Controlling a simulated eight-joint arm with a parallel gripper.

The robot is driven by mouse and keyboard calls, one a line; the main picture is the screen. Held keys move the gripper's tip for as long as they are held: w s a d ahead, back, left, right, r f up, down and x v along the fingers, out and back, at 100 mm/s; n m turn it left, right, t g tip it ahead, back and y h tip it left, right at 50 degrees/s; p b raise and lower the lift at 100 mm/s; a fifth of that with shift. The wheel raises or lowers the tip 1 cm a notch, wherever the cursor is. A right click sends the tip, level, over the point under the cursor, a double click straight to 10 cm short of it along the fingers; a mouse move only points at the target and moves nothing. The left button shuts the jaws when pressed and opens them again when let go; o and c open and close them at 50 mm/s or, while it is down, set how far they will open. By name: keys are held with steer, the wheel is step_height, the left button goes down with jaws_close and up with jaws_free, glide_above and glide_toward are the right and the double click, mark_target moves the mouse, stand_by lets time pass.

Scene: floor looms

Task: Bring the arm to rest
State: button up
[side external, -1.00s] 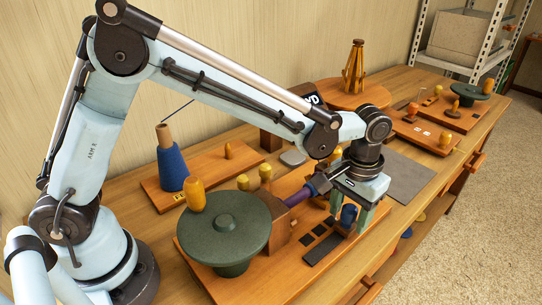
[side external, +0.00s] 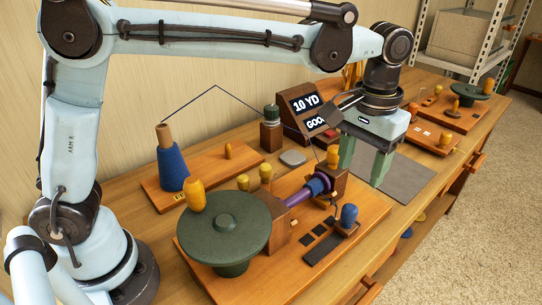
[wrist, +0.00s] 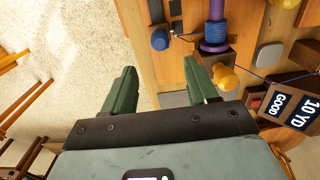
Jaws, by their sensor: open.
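My gripper (side external: 365,162) has green fingers that are apart with nothing between them. It hangs in the air above the bench, near the grey mat and to the right of the winder. In the wrist view my gripper (wrist: 162,90) is also empty, with the floor and bench edge beyond it. The winder board (side external: 285,262) carries a dark green disc (side external: 228,222), a purple spindle (side external: 299,196) with blue thread wound on it, and a blue knob (side external: 349,213). My gripper is clear of these parts.
A display (side external: 306,104) reading "10 YD GOOD" stands behind the winder. A blue thread cone (side external: 172,166) stands at the left, its thread rising in the air. The grey mat (side external: 402,180) is bare. More boards with knobs (side external: 432,138) lie at the far right.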

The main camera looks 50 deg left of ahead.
steer(key=s+a+f+t, duration=0.1)
steer(key=s+a+t, duration=0.2)
steer(key=s+a, duration=0.3)
steer(key=s+a+f+t, duration=0.2)
steer(key=s+a+t, duration=0.2)
steer(key=a, duration=0.9)
steer(key=shift+s+a+f, duration=0.15)
steer(key=shift+s+a, duration=0.1)
steer(key=shift+s, duration=0.7)
